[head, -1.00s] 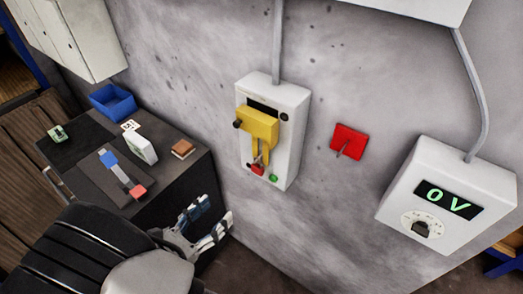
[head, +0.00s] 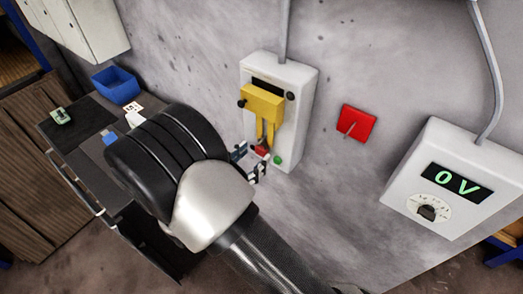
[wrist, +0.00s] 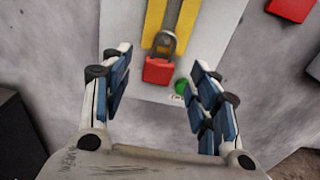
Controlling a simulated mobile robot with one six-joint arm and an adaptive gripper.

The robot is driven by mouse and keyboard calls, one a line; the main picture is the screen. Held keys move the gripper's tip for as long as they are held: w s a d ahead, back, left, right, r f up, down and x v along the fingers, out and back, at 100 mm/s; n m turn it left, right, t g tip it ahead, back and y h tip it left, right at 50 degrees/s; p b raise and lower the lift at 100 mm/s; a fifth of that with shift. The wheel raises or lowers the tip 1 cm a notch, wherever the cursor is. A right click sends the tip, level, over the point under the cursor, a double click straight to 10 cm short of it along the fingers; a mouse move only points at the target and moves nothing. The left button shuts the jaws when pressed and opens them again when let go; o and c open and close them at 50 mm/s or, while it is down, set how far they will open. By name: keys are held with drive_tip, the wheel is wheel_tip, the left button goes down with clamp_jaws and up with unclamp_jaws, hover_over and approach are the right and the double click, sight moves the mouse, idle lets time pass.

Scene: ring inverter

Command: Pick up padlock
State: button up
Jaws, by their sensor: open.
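The red padlock (wrist: 158,71) hangs by its grey shackle at the lower end of the yellow lever (wrist: 170,22) on the white wall box. In the head view the padlock (head: 262,151) shows small below the yellow lever (head: 262,104), partly crowded by my fingertips. My gripper (wrist: 160,85) is open, with its blue-padded fingers spread left and right. In the wrist picture the padlock lies between the fingertips, nearer the left finger, and neither finger visibly touches it. In the head view my gripper (head: 249,162) is at the bottom of the box.
A green button (wrist: 182,86) sits right of the padlock on the white box (head: 301,95). A red wall plate (head: 356,123) and a 0 V meter (head: 450,180) are to the right. My arm covers much of the dark table (head: 66,143), which bears a blue bin (head: 115,84).

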sight(262, 147)
drive_tip(key=x, duration=0.2)
drive_tip(key=shift+w+d, duration=0.2)
drive_tip(key=shift+c, duration=0.5)
drive_tip(key=c, duration=1.1)
